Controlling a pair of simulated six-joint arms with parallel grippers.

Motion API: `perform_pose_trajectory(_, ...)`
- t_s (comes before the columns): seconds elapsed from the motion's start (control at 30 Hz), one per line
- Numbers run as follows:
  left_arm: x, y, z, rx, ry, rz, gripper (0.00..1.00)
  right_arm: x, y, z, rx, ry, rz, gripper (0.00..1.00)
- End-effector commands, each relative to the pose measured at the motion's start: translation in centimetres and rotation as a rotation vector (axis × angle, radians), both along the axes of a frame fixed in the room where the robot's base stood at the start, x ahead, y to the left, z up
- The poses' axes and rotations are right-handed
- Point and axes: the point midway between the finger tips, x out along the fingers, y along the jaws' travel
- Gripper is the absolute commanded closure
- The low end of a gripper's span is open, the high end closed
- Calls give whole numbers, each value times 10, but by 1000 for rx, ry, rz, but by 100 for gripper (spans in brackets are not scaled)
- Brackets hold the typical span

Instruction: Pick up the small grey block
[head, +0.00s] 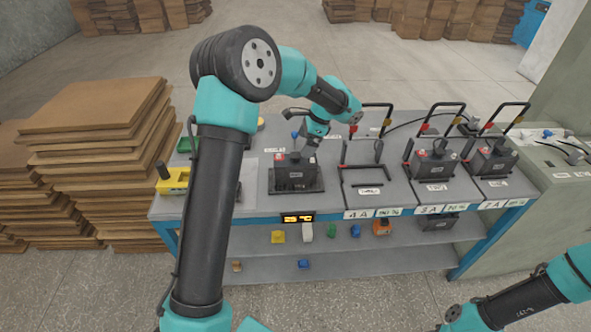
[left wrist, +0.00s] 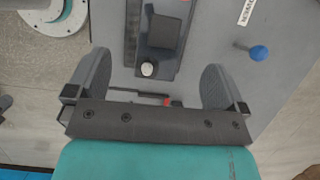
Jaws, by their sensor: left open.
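My left gripper (head: 309,148) hangs over the table, just above and behind the black battery (head: 296,172) on its dark base. In the left wrist view its two fingers (left wrist: 151,88) are wide apart with nothing held between them. A dark grey block (left wrist: 165,32) lies on a long dark plate beyond the fingers, next to a pale round knob (left wrist: 148,69). A small pale grey-white block (head: 307,232) stands on the shelf under the table. I cannot tell which of these is the small grey block. My right gripper is out of view.
Several black batteries (head: 431,163) stand in bays to the right, with upright black handles. A blue ball-topped knob (left wrist: 260,52) is right of the fingers. A yellow tool (head: 173,182) lies at the table's left. Cardboard stacks (head: 95,135) stand left of the table.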

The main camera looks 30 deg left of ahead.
Motion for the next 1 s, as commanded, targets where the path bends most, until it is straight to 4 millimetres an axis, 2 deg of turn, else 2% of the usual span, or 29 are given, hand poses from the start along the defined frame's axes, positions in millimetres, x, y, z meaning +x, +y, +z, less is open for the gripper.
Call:
perform_pose_trajectory(0.1,-5,7,-20,1,3,1,1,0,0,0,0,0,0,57)
perform_pose_trajectory(0.23,-8,13,-37,0,2,1,1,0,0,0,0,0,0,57)
perform_pose_trajectory(0.37,-10,15,-43,0,0,0,1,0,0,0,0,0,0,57)
perform_pose_trajectory(0.73,-10,16,-46,0,0,0,1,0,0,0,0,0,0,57)
perform_pose_trajectory(1.0,-16,31,-75,0,3,1,1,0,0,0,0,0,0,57)
